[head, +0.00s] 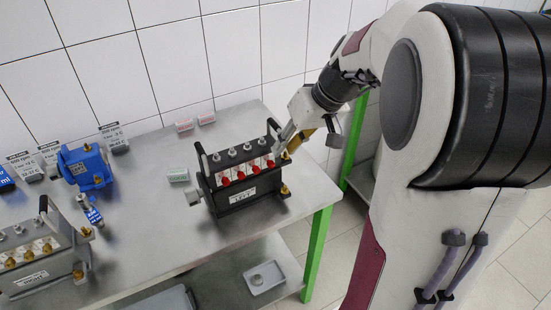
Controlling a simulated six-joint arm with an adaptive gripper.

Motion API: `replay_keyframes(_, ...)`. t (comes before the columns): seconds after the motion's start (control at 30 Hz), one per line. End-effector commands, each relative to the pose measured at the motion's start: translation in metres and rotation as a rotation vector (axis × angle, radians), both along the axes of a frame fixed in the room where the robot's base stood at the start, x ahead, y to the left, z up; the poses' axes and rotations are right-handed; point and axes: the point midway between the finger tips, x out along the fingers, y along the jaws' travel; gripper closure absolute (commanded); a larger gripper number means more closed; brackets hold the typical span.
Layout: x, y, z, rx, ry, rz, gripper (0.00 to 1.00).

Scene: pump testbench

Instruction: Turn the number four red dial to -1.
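A black pump unit (243,194) with a white front label stands near the right end of the steel table. Several red dials (240,175) sit in a row along its front. The rightmost red dial (270,163) is closest to my gripper; the dial numbers and scale marks are too small to read. My gripper (284,150) is at the unit's right end, just right of and behind that dial. I cannot tell whether it touches the dial or the unit. The fingers are small and partly hidden by the unit, so their opening is unclear.
A similar unit with yellow dials (40,262) stands at the front left. A blue device (86,167), a small blue-and-silver part (92,212) and small labelled blocks (178,175) are left and behind. A tiled wall is behind the steel table (150,235). Bare table lies between the units.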

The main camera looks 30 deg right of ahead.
Motion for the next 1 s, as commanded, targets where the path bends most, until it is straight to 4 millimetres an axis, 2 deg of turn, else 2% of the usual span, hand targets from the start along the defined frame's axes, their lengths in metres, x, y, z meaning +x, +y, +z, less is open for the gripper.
replay_keyframes(0.5, 0.021, 0.014, -0.05, 0.001, 0.002, 0.002, 0.8)
replay_keyframes(0.7, 0.024, 0.016, -0.059, 0.0, 0.001, -0.001, 0.8)
replay_keyframes(1.0, 0.025, 0.016, -0.059, -0.001, 0.001, 0.0, 0.8)
